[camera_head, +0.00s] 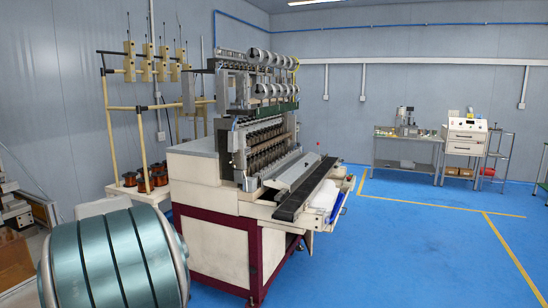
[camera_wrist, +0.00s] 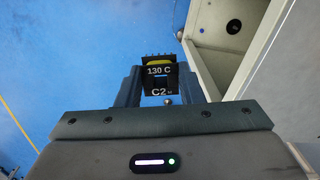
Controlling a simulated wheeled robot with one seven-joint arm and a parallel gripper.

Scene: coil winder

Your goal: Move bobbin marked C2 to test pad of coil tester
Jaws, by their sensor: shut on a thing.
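In the wrist view, my gripper (camera_wrist: 158,90) is shut on a small dark bobbin (camera_wrist: 160,80). The bobbin has white lettering "130 C" and "C2" on its face, a yellow band near the top and a row of pins at its far edge. It is held between the two dark fingers, clear of any surface. Blue floor shows behind it. In the head view, a white instrument (camera_head: 467,128) stands at the back right; I cannot tell whether it is the coil tester, and no test pad can be made out. My gripper does not show there.
A large winding machine (camera_head: 215,235) fills the middle of the head view. A bench (camera_head: 407,137) with equipment is at the back wall. The blue floor (camera_head: 400,250) at right is clear. A pale cabinet (camera_wrist: 225,50) is close in the wrist view.

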